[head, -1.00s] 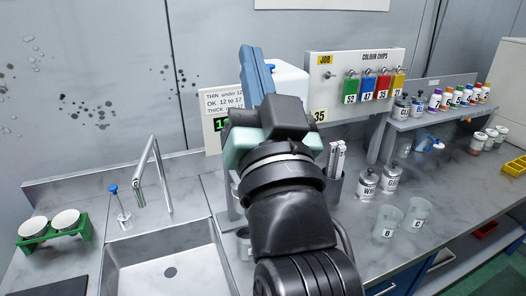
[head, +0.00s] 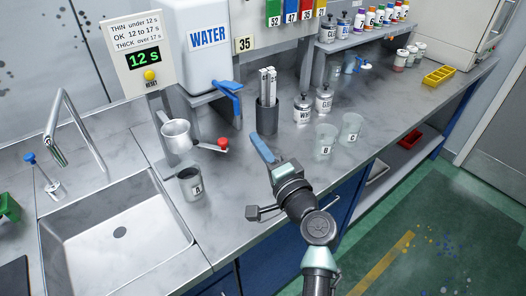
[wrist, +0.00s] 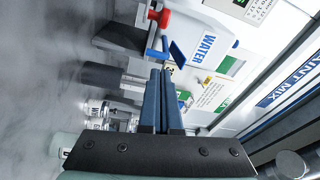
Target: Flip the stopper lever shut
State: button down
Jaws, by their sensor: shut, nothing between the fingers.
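The stopper lever, a short arm with a red knob (head: 222,144), sticks out to the right from under the grey metal cup (head: 177,133) on its stand. In the wrist view a red knob (wrist: 158,18) shows near the top edge, beyond my fingertips. A dark beaker marked A (head: 191,184) stands below the cup. My gripper (head: 262,147) has its blue fingers shut with nothing between them. It is over the counter, to the right of the red knob and apart from it. The shut fingers also show in the wrist view (wrist: 162,100).
The WATER tank (head: 208,45) has a blue tap lever (head: 229,87) above and behind the red knob. A dark holder with metal rods (head: 267,115) stands behind my fingers. Beakers B (head: 325,141) and C (head: 351,129) stand to the right. The timer (head: 143,56) reads 12 s.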

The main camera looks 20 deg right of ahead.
jog(key=shift+w+a+f+p, duration=0.15)
jog(key=shift+w+a+p, duration=0.3)
jog(key=shift+w+a, duration=0.5)
jog(key=shift+w+a+f+p, duration=0.1)
jog(key=shift+w+a+p, duration=0.45)
jog(key=shift+a, duration=0.55)
